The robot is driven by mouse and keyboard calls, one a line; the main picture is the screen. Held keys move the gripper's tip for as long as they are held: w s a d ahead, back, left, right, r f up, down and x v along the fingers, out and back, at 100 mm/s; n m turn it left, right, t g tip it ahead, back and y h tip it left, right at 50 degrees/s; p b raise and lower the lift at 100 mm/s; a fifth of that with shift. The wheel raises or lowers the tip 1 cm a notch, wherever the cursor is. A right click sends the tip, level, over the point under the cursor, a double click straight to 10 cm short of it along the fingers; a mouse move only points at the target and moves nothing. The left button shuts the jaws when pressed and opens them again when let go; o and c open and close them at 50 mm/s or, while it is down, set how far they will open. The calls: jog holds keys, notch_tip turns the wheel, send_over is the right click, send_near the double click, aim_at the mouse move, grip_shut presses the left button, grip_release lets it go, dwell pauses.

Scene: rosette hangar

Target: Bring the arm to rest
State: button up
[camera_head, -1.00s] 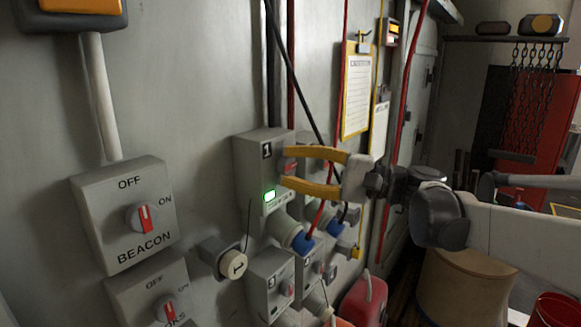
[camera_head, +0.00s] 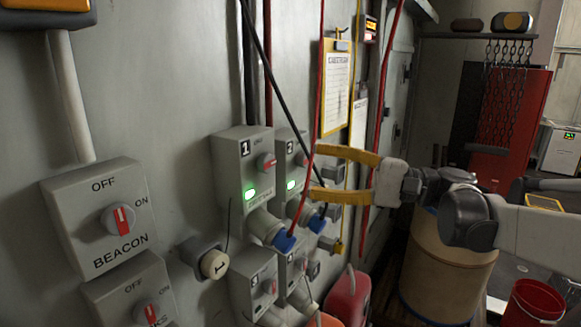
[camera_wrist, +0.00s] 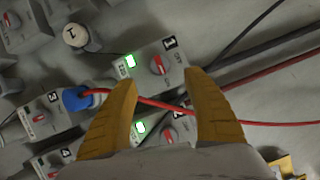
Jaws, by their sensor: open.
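My gripper (camera_head: 316,172) has yellow fingers, spread open with nothing between them. In the head view it hangs in front of the wall, just right of the grey socket box marked 1 (camera_head: 230,165) and overlapping the view of the box marked 2 (camera_head: 287,160). Both boxes show a lit green lamp. In the wrist view box 1 (camera_wrist: 140,70) lies ahead of the open fingertips (camera_wrist: 165,88), and a red cable (camera_wrist: 150,101) crosses behind them. I cannot tell whether the fingers touch the cable. My arm reaches in from the right.
A grey BEACON switch box (camera_head: 96,220) is on the wall at left. A blue plug (camera_head: 284,241) sits below box 1. A clipboard (camera_head: 337,90) hangs above. A barrel (camera_head: 445,265) and a red bucket (camera_head: 533,302) stand at right. Red and black cables run down the wall.

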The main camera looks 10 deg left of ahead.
jog(key=shift+d+f, duration=0.1)
jog(key=shift+d, duration=0.95)
jog(key=s+f+t+h+b, duration=0.1)
jog(key=s+f+h+b, duration=0.25)
jog(key=f, duration=0.45)
jog(key=s+f+t+h+b, duration=0.1)
jog(key=s+f+h+b, duration=0.1)
jog(key=f+b, duration=0.45)
jog(key=s+d+f+t+h+b, duration=0.1)
jog(key=s+d+f+h+b, duration=0.3)
jog(key=d+f, duration=0.3)
jog(key=s+d+f+n+t+h+b, duration=0.1)
jog(key=s+d+f+h+b, duration=0.4)
jog(key=f, duration=1.2)
jog(key=s+d+f+n+t+h+b, duration=0.1)
jog(key=s+d+f+t+h+b, duration=0.2)
jog(key=d+f+b, duration=0.4)
jog(key=s+d+f+h, duration=0.1)
jog(key=s+d+f, duration=0.1)
jog(key=f, duration=0.3)
jog(key=shift+s+d+f, duration=0.2)
jog(key=shift+d+f, duration=0.15)
jog(key=shift+d, duration=0.3)
